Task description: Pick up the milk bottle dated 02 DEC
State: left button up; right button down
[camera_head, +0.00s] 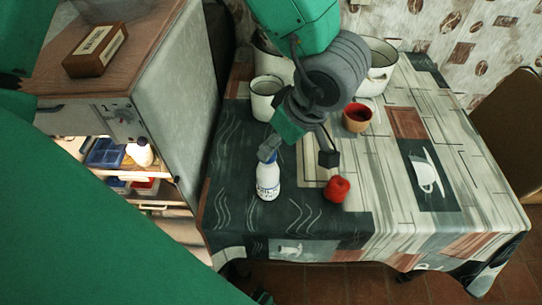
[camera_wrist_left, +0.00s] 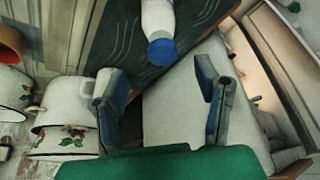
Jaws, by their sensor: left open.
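A white milk bottle (camera_head: 267,183) with blue marks stands upright near the front left of the table. Its date is too small to read. In the left wrist view the bottle (camera_wrist_left: 158,18) shows at the top, with its blue cap (camera_wrist_left: 162,51) toward my fingers. My left gripper (camera_head: 298,155) is open and empty above and behind the bottle; one finger overlaps the bottle's top in the head view. In the left wrist view the gripper (camera_wrist_left: 163,88) has the cap beyond its fingertips. A second white bottle (camera_head: 140,153) with a dark cap stands in the open fridge. My right gripper is not in view.
A red tomato-like object (camera_head: 337,189) sits right of the table bottle. A white mug (camera_head: 265,98), an orange-brown cup (camera_head: 357,117) and a white pot (camera_head: 378,72) stand farther back. The fridge (camera_head: 175,100) borders the table's left. The table's front right is clear.

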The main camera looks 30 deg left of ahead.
aim_at(268, 174)
pick_arm(q)
jog(key=shift+x, duration=0.95)
jog(key=shift+a+f, duration=0.2)
jog(key=shift+a, duration=0.15)
jog(key=x, duration=0.2)
jog(key=b+x, duration=0.1)
jog(key=x, duration=0.1)
jog(key=shift+s+a, duration=0.1)
jog(key=shift+a, duration=0.15)
jog(key=shift+f, duration=0.4)
jog(key=shift+d+r, duration=0.1)
jog(key=c, duration=0.4)
jog(key=shift+d, duration=0.1)
jog(key=c, duration=0.7)
grip_shut()
